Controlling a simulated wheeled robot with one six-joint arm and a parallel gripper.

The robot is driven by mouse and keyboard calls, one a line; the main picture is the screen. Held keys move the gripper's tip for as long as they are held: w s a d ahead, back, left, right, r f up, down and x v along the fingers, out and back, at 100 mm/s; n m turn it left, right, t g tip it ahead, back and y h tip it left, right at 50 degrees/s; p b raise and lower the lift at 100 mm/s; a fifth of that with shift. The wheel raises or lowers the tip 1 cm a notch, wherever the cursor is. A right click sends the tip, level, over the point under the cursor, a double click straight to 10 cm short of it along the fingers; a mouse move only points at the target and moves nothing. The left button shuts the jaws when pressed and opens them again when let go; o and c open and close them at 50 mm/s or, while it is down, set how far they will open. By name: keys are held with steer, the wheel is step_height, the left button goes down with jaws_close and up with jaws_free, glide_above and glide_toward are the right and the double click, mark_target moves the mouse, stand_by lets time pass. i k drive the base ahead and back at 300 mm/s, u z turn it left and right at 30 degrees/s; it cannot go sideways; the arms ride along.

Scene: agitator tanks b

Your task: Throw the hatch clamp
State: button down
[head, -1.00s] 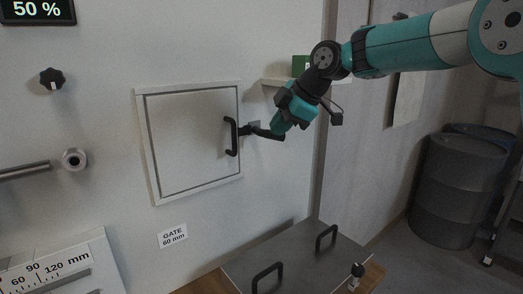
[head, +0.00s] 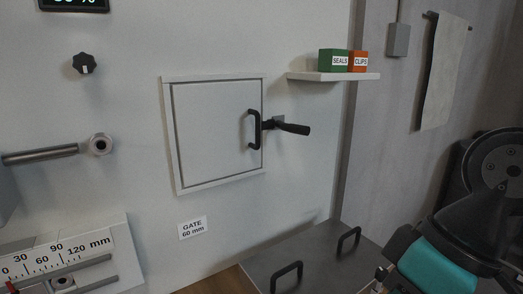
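The hatch (head: 212,135) is a pale square door in a raised frame on the wall, and it looks shut. A black pull handle (head: 253,130) is on its right side. The hatch clamp (head: 293,128) is a black lever just right of the frame, on a small grey mount. Its grip sticks out to the right and slightly down, away from the door. Nothing touches it. My arm is folded at the lower right, and my gripper does not show.
A shelf (head: 330,76) with a green SEALS box (head: 333,62) and an orange CLIPS box (head: 358,62) is above right of the clamp. A grey lid (head: 318,262) with two black handles is below. A cloth (head: 442,72) hangs at right.

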mark_target(302, 130)
steer(key=z, duration=0.5)
steer(key=k, duration=1.1)
steer(key=u, duration=0.8)
steer(key=i, duration=1.2)
steer(key=u, duration=0.1)
